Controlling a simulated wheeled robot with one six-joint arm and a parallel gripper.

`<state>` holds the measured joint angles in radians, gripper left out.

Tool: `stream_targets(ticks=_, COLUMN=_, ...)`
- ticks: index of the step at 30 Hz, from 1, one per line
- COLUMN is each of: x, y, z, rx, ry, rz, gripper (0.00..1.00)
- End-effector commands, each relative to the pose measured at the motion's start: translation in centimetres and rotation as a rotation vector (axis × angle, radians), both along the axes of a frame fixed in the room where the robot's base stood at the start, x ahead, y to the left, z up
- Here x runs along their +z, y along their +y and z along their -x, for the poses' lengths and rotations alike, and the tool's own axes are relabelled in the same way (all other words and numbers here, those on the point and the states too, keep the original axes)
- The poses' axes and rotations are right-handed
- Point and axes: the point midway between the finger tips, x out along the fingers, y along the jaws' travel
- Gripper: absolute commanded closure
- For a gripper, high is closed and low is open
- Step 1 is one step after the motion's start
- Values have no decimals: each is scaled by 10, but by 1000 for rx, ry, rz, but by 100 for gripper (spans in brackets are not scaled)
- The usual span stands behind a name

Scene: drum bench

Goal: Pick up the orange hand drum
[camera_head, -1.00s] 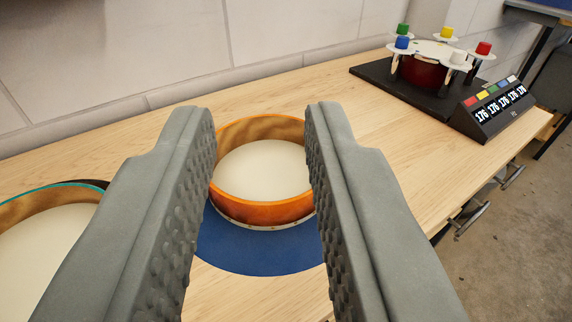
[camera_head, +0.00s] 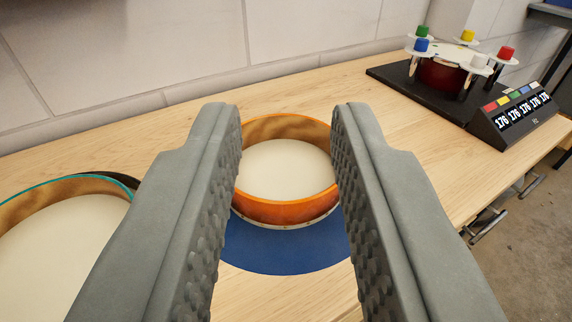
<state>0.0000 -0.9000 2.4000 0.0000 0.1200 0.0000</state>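The orange hand drum (camera_head: 288,212) lies on a round blue mat (camera_head: 285,250) on the wooden bench. Its orange rim stands up around a pale inner skin, and its left and right edges are partly hidden behind my fingers. My gripper (camera_head: 288,120) is open, with one textured grey finger on each side of the drum in the picture. Nothing is held between the fingers. I cannot tell how far the fingertips are from the rim.
A teal-edged drum (camera_head: 60,240) lies at the left, partly hidden by my left finger. A black platform (camera_head: 400,78) with a dark red drum and coloured knobs stands at the back right, beside a digital display box (camera_head: 518,118). The wall (camera_head: 150,60) runs behind the bench (camera_head: 400,140).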

Motion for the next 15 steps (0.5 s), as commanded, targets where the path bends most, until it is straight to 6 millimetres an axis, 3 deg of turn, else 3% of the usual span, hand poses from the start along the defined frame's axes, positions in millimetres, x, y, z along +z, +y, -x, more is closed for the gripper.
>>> stream_targets(ticks=8, x=0, y=-1, z=-7, rx=-3, ry=28, rz=1, gripper=69)
stream_targets(ticks=15, x=0, y=-9, z=-51, rx=-24, ry=231, rz=4, gripper=69)
